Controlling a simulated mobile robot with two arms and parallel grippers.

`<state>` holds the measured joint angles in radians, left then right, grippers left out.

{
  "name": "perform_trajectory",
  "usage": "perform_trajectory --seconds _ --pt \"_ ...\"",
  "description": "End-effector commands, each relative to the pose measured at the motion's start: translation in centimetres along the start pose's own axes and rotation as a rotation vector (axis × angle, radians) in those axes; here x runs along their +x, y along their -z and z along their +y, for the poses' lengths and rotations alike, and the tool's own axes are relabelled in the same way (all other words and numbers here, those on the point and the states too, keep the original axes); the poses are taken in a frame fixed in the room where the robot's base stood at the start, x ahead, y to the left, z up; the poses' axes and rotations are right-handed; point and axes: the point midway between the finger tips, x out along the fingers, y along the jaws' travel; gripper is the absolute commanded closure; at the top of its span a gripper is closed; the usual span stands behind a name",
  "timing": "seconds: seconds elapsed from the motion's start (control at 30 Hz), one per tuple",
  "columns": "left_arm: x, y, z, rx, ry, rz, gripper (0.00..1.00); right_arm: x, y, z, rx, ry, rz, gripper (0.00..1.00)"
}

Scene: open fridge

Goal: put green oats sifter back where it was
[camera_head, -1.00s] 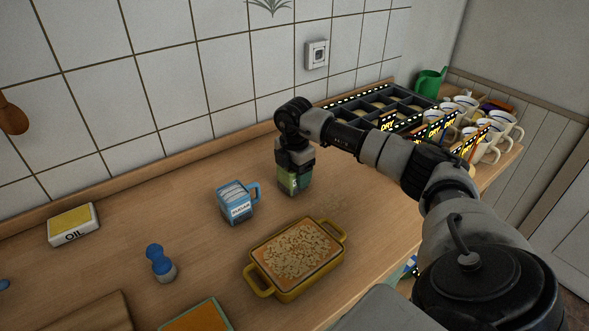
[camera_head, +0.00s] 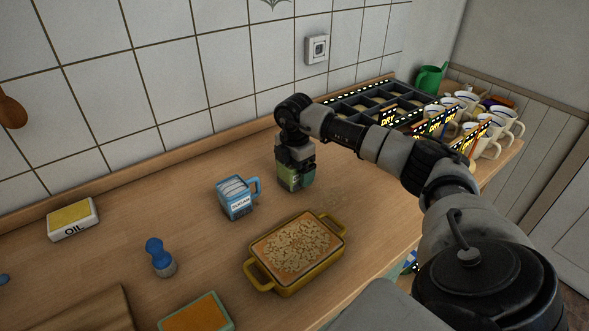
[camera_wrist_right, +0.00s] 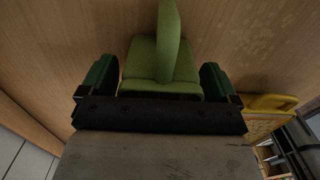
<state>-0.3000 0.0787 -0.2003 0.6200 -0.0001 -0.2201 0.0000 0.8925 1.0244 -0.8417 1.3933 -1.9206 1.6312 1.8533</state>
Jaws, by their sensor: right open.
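The green oats sifter (camera_head: 289,180) stands on the wooden counter, to the right of the blue sugar container. My right gripper (camera_head: 297,172) is down over it from above and hides its upper part. In the right wrist view the green sifter (camera_wrist_right: 150,60) and its handle lie between the two dark green fingertips of the right gripper (camera_wrist_right: 158,80). The fingers are open, one on each side, with small gaps visible. My left gripper is not in view.
A blue sugar sifter (camera_head: 236,199) stands close on the left. A yellow baking dish (camera_head: 300,275) topped with flakes sits in front. A dark divided rack (camera_head: 345,108) and several mugs (camera_head: 487,140) stand at the back right. An oil box (camera_head: 72,219) and a blue-topped shaker (camera_head: 160,258) are at left.

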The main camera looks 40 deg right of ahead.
Motion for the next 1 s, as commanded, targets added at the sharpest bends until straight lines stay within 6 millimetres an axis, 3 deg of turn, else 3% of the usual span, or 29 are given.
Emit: perform_trajectory --seconds 0.27,0.5,0.7,1.0 --pt "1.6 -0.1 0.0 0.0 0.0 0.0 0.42 -5.4 0.0 -0.1 -0.001 -0.007 0.0 0.09" --pt "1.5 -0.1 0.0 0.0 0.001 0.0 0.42 -9.6 0.0 -0.1 0.0 -0.004 0.001 0.09" --pt "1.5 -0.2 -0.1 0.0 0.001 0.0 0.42 -10.8 0.0 -0.1 0.0 -0.001 0.001 0.09" --pt "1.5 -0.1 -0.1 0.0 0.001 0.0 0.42 -10.8 0.0 -0.1 0.0 -0.001 0.001 0.09"
